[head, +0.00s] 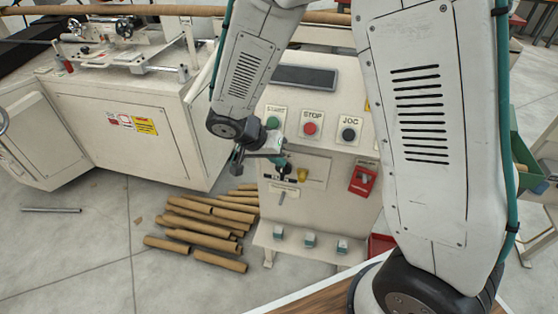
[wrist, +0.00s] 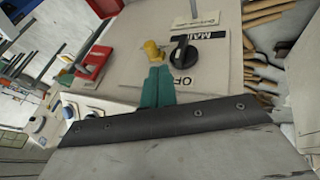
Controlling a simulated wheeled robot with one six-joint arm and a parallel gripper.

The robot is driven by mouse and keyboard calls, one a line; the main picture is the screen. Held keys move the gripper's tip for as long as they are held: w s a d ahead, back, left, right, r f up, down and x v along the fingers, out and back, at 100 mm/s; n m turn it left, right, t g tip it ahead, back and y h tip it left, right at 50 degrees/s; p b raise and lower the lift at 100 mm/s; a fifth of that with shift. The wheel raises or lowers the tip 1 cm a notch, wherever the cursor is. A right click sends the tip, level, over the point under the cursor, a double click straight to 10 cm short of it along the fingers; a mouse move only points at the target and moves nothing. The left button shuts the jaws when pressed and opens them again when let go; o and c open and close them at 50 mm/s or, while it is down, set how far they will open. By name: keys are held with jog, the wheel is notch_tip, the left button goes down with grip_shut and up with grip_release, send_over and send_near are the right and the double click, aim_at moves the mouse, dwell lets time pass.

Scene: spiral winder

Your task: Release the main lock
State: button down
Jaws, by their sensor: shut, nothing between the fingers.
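The machine's front panel carries a black rotary main switch (wrist: 185,53) on a plate lettered "MAIN" and "OFF". A yellow lock (wrist: 152,49) sits beside the switch; it also shows in the head view (head: 303,175). My gripper (wrist: 158,70) has teal fingers that are shut together and empty, with their tips just below the yellow lock in the wrist view. I cannot tell whether they touch it. In the head view my gripper (head: 281,163) is in front of the panel, up and left of the lock, and hides part of the switch area.
START (head: 273,123), STOP (head: 310,128) and JOG (head: 348,134) buttons sit above on the panel. A red box (head: 362,179) is mounted to the right. Several pedals (head: 310,240) are below. Cardboard tubes (head: 205,232) lie on the floor at left.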

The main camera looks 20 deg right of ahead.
aim_at(301, 176)
jog(key=x, duration=0.7)
jog(key=shift+d+f, duration=0.2)
jog(key=shift+f, duration=0.1)
